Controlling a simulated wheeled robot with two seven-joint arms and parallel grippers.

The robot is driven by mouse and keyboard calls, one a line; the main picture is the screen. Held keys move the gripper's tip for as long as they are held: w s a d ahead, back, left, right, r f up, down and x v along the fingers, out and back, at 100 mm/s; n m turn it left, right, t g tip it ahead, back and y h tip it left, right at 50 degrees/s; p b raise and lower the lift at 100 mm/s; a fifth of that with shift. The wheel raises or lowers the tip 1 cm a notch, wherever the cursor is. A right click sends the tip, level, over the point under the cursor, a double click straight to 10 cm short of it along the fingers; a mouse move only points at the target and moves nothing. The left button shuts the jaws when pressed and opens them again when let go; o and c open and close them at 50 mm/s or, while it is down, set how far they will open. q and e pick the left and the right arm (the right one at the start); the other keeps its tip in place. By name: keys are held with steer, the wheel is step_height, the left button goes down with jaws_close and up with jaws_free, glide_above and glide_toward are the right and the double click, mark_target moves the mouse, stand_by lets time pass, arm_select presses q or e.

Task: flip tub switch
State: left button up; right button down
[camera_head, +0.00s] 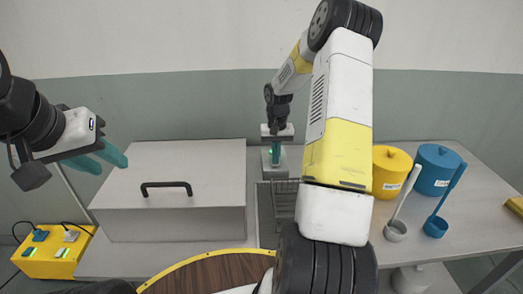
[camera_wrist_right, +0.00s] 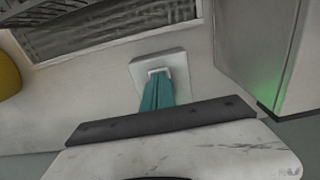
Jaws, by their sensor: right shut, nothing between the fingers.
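In the right wrist view, a square white switch plate (camera_wrist_right: 176,66) with a small white piece at its middle sits on a pale grey surface. My right gripper (camera_wrist_right: 158,76) is shut and empty, its teal fingertips at that middle piece. Whether they press on it cannot be told, and the fingers partly cover it. In the head view, my right gripper (camera_head: 275,163) points down beside the tank, in front of a grey upright part with a green glow. My left gripper (camera_head: 112,166) hangs at the left, its teal fingers apart and empty.
A grey lid with a black handle (camera_head: 166,186) covers the left of the bench. A wire basket (camera_head: 284,200) is partly behind my right arm. A yellow pot (camera_head: 386,176), a blue pot (camera_head: 437,165) and ladles stand right. A yellow switch box (camera_head: 50,262) is lower left.

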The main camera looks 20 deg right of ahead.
steer(key=shift+f, duration=0.2)
steer(key=shift+r, duration=3.5)
